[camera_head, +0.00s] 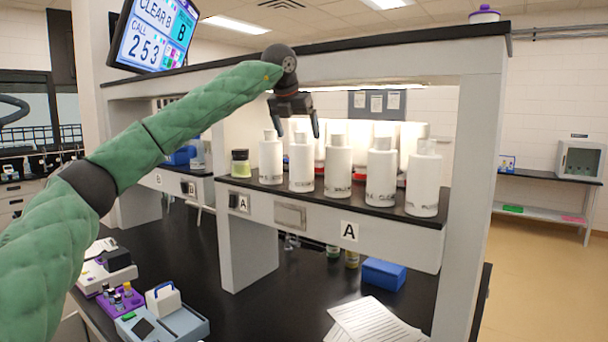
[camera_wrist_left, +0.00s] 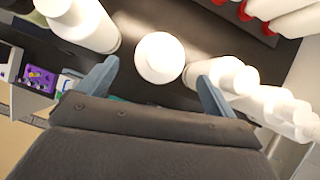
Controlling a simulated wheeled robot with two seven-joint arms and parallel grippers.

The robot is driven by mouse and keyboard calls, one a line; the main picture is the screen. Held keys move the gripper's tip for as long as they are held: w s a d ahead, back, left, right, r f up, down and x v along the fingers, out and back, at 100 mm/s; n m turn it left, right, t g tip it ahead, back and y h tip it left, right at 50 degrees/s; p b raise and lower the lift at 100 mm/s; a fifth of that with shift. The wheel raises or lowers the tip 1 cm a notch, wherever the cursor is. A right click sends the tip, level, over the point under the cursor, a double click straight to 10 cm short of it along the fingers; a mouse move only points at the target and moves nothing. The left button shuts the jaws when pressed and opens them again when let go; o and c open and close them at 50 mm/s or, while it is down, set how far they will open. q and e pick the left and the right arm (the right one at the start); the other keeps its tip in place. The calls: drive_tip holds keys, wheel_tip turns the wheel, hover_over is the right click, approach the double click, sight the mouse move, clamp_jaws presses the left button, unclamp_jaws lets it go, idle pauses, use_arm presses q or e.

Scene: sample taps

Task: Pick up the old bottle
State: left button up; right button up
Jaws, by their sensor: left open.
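Several white bottles with white caps stand upright in a row on shelf A (camera_head: 284,214); I cannot tell which is the old bottle. My left gripper (camera_head: 297,134) is open and empty, pointing down just above the second bottle from the left (camera_head: 302,168). In the left wrist view, a round white bottle top (camera_wrist_left: 160,57) shows between the two fingers of the left gripper (camera_wrist_left: 159,72), seen from above. Other white bottles stand to its left (camera_wrist_left: 85,22) and right (camera_wrist_left: 240,80). The bottle labels are too small to read. My right gripper is not in view.
A jar of yellow-green liquid (camera_head: 240,164) stands left of the row. More white bottles with red parts stand behind. The upper shelf board (camera_head: 400,42) runs above. Papers (camera_head: 372,321), a blue box (camera_head: 384,274) and lab devices lie on the black bench below.

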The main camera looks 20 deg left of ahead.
sight(301, 144)
use_arm(q)
drive_tip(key=shift+x, duration=0.8)
drive_tip(key=shift+w+f, duration=0.2)
drive_tip(key=shift+f, duration=0.45)
drive_tip(key=x, duration=0.3)
drive_tip(key=shift+w+f, duration=0.2)
drive_tip(key=shift+w, duration=0.2)
drive_tip(key=shift+w+d+f, duration=0.1)
drive_tip(key=shift+w+f, duration=0.1)
drive_tip(key=shift+w, duration=0.1)
drive_tip(key=shift+s+r, duration=0.35)
drive_tip(key=shift+s, duration=0.1)
drive_tip(key=shift+c, duration=0.5)
drive_tip(key=shift+s+r, duration=0.1)
drive_tip(key=shift+s, duration=0.1)
drive_tip(key=c, duration=0.4)
drive_tip(key=shift+w, duration=0.2)
drive_tip(key=c, duration=1)
drive_tip(key=shift+c, duration=1)
drive_tip(key=shift+b, duration=0.4)
